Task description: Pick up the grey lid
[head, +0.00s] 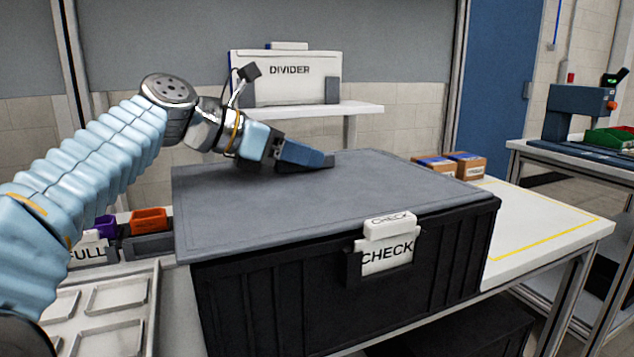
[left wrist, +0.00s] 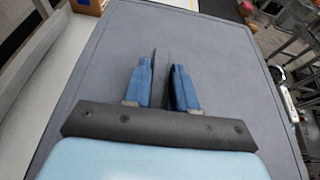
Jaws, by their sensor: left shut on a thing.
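The grey lid (head: 290,195) is a wide flat panel lying over the top of a black crate (head: 290,295) in the head view. I cannot tell whether there is a gap between them. The lid (left wrist: 110,60) also fills most of the left wrist view. My left gripper (head: 308,157) is over the lid's far middle part, its blue fingers low against it. In the left wrist view my left gripper (left wrist: 161,85) has its fingers on either side of a thin grey upright grip on the lid. My right gripper is out of view.
A CHECK label (head: 386,252) hangs on the crate's front. A white table (head: 545,228) with a yellow outline lies right, with small brown boxes (head: 468,165) behind. A DIVIDER box (head: 290,80) stands on a shelf behind. A pale tray (head: 105,310) and small bins (head: 149,220) are left.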

